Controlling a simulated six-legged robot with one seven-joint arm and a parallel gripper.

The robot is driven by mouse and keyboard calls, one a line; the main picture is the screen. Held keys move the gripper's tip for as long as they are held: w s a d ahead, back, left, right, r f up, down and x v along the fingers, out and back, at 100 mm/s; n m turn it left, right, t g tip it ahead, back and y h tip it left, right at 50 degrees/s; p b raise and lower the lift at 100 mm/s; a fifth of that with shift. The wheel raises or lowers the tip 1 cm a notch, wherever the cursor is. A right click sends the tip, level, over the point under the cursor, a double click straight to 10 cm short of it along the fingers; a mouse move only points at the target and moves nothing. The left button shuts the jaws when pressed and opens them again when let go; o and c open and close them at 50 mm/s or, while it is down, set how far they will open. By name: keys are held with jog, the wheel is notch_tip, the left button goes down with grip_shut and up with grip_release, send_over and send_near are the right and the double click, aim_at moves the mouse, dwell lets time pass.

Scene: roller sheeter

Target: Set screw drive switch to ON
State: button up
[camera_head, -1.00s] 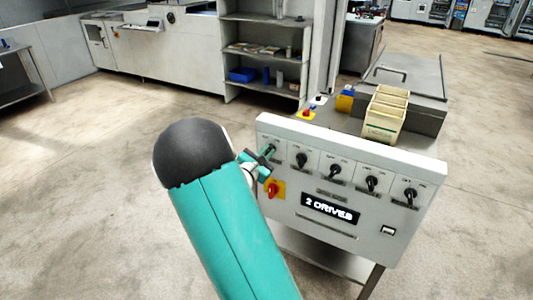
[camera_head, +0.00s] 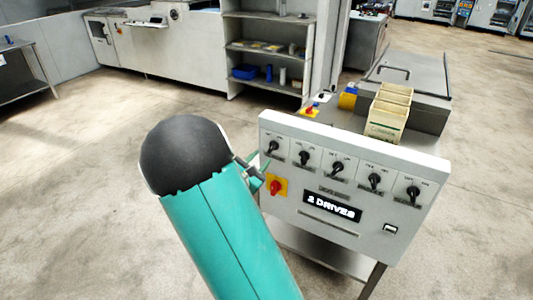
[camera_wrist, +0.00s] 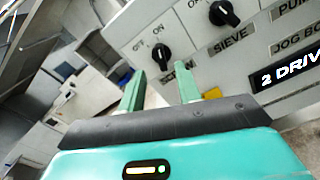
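The control panel (camera_head: 330,225) has a row of black rotary switches. The screw drive switch (camera_head: 272,147) is the leftmost; it also shows in the wrist view (camera_wrist: 161,54) above the label SCREW. There its handle stands near upright in the picture, turned differently from the SIEVE switch (camera_wrist: 223,13), and seems to lean toward its ON label. My gripper (camera_wrist: 161,75) is open and empty, its two green fingers apart below the screw switch, with no contact visible. In the head view my gripper (camera_head: 257,178) is partly hidden by my arm, left of the panel.
A red knob on a yellow plate (camera_head: 276,187) sits just below the screw switch, close to my gripper. A display (camera_head: 332,207) reads 2 DRIVES. A tan bin (camera_head: 388,118) stands behind the panel. The floor to the left is clear.

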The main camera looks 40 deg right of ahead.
jog(key=v, duration=0.7)
jog(key=shift+a, duration=0.15)
jog(key=shift+s+r, duration=0.1)
dwell(0.4)
